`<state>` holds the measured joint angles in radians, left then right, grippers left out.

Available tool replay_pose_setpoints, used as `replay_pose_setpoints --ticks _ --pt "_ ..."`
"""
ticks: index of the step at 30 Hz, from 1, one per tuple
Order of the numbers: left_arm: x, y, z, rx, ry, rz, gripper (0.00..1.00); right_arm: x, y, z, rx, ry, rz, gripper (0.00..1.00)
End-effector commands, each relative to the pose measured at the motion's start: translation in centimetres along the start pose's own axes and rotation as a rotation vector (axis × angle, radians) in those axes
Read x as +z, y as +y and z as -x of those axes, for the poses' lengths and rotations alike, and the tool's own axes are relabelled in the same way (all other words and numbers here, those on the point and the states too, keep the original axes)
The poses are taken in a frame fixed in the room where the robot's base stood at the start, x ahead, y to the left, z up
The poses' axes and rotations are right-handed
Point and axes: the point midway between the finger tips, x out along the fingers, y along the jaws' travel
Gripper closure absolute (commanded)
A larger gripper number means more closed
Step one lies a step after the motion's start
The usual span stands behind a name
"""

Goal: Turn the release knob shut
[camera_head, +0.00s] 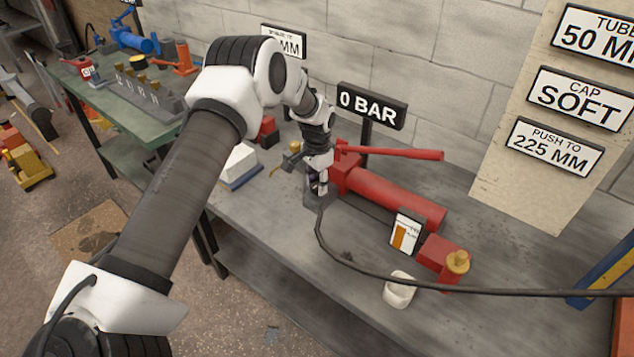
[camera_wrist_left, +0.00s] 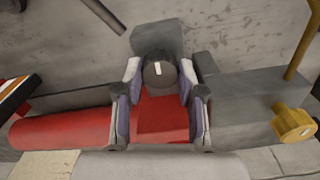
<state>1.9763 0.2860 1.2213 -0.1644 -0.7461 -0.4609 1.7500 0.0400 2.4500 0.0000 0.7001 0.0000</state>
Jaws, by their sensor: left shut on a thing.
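The release knob (camera_wrist_left: 158,72) is a dark round knob with a white mark, at the end of the red pump in the left wrist view. My left gripper (camera_wrist_left: 160,92) has its fingers on both sides of the knob and is shut on it. In the head view the left gripper (camera_head: 317,186) reaches down at the left end of the red pump (camera_head: 395,200), and it hides the knob there. My right gripper is not in view.
A "0 BAR" sign (camera_head: 371,106) stands behind the pump. The red pump handle (camera_head: 400,153) extends to the right. A black hose (camera_head: 400,278) crosses the bench front. A white cup (camera_head: 398,290) and a red block with a brass fitting (camera_head: 440,260) stand nearby.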

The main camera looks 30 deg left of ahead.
Motion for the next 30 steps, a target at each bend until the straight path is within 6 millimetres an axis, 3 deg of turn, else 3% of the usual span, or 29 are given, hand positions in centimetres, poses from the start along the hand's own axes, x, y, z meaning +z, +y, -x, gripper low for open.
replay_pose_setpoints --ticks 3,4,6,17,20,30 --pt "0.2 0.1 -0.3 0.004 -0.007 -0.001 0.96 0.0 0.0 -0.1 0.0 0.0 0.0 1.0" --pt "0.2 0.1 -0.3 0.004 -0.007 -0.001 0.55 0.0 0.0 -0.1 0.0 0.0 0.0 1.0" --pt "0.2 0.1 -0.3 0.003 -0.006 -0.001 0.36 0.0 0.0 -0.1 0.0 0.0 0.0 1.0" --pt "0.0 0.0 0.4 0.001 -0.001 0.0 0.36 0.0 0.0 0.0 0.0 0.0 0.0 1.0" --pt "-0.1 0.0 1.9 0.0 0.001 0.0 0.36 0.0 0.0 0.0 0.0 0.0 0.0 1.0" --pt "-0.1 0.0 10.0 0.001 -0.001 0.0 0.36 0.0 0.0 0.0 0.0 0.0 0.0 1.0"
